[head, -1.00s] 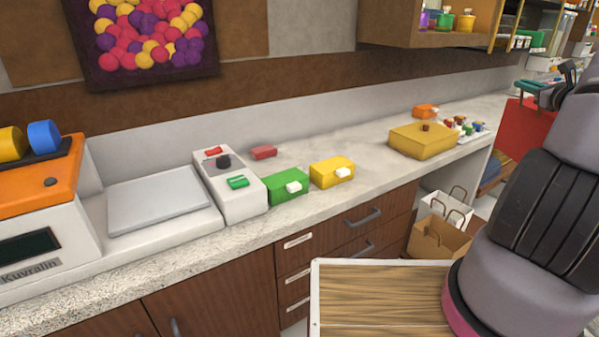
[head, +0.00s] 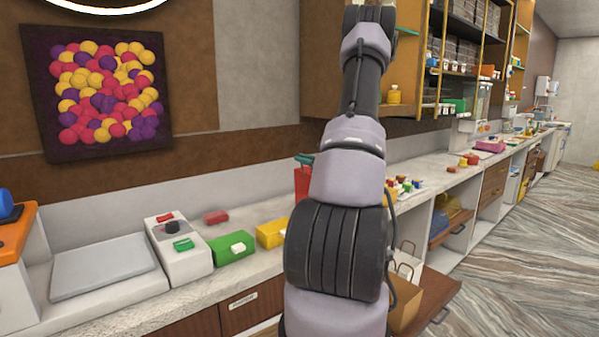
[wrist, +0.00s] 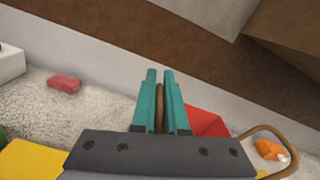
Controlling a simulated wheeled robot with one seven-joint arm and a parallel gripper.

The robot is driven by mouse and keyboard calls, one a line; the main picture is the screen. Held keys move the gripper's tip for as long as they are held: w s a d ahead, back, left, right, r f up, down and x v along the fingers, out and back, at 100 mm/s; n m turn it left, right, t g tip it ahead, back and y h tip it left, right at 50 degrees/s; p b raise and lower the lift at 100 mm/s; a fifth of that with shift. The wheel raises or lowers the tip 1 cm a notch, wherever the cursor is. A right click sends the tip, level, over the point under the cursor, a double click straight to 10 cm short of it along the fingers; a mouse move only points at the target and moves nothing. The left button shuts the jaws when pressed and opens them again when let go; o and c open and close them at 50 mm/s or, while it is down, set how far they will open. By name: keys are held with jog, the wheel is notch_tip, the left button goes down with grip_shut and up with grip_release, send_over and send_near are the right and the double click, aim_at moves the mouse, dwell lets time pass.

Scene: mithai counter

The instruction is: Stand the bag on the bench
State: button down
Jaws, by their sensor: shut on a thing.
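My gripper (head: 305,160) has teal fingers and also shows in the wrist view (wrist: 161,102). It is shut on a brown handle of the red bag (head: 302,184). In the wrist view the red bag (wrist: 206,121) shows just beyond and below the fingers, with another brown handle loop at right. In the head view the bag appears over the pale stone counter (head: 110,309), beyond the yellow box. My arm hides most of it, so I cannot tell whether its bottom touches the counter.
A green box (head: 232,248), a yellow box (head: 271,233), a small red block (head: 215,217) and a white switch unit (head: 183,258) stand left of my arm. Small coloured items lie to its right. Cabinets (head: 413,60) hang above. A lower drawer (head: 435,308) stands open.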

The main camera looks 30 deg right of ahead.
aim_at(303, 168)
notch_tip(303, 168, down, 4)
jog(key=shift+r, duration=0.1)
jog(key=shift+d, duration=0.1)
jog(key=c, duration=0.9)
grip_release()
jog(key=shift+c, duration=0.2)
jog(key=shift+s, duration=0.1)
